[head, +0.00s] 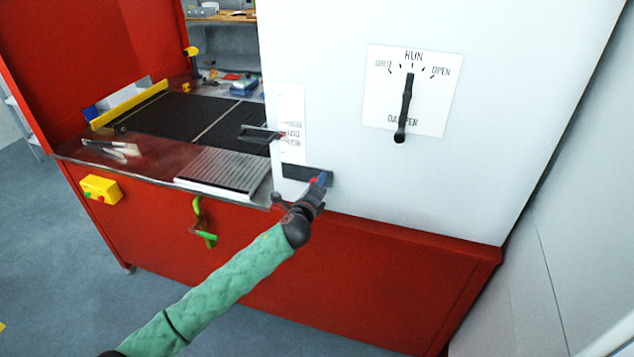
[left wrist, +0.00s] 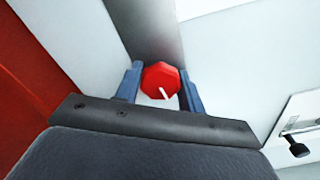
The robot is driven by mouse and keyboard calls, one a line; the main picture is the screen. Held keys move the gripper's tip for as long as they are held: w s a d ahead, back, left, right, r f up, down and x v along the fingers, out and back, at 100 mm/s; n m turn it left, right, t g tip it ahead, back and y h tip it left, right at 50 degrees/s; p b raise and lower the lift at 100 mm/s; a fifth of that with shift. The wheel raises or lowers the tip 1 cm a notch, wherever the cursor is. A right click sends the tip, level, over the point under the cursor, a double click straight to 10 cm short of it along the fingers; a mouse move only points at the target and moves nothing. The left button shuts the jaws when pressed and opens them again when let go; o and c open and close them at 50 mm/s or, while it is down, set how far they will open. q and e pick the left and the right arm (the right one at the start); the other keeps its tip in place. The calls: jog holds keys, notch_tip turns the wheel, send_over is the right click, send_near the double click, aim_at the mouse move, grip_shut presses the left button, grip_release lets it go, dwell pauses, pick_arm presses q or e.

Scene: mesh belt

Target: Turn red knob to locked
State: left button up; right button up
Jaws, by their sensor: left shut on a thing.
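The red knob (left wrist: 161,79) is a faceted red dial with a white pointer line, seen in the left wrist view. Its pointer slants toward the lower right there. In the head view only a bit of the red knob (head: 313,181) shows beside the fingers. My left gripper (left wrist: 160,86) has its two blue fingers on either side of the knob, shut on it. In the head view the left gripper (head: 319,184) is at the dark plate (head: 300,173) low on the white panel. No locked label is readable. My right gripper is not in view.
A damper dial with a black lever (head: 405,107) is on the white panel, to the right. A labelled slider strip (head: 291,126) is above the plate. A green lever (head: 203,222) and a yellow button box (head: 100,189) are on the red front, left.

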pick_arm(q)
jog(key=shift+m, duration=0.8)
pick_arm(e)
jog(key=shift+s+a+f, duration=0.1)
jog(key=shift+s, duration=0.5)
pick_arm(q)
jog(key=shift+f+p, duration=0.1)
jog(key=shift+p, duration=0.2)
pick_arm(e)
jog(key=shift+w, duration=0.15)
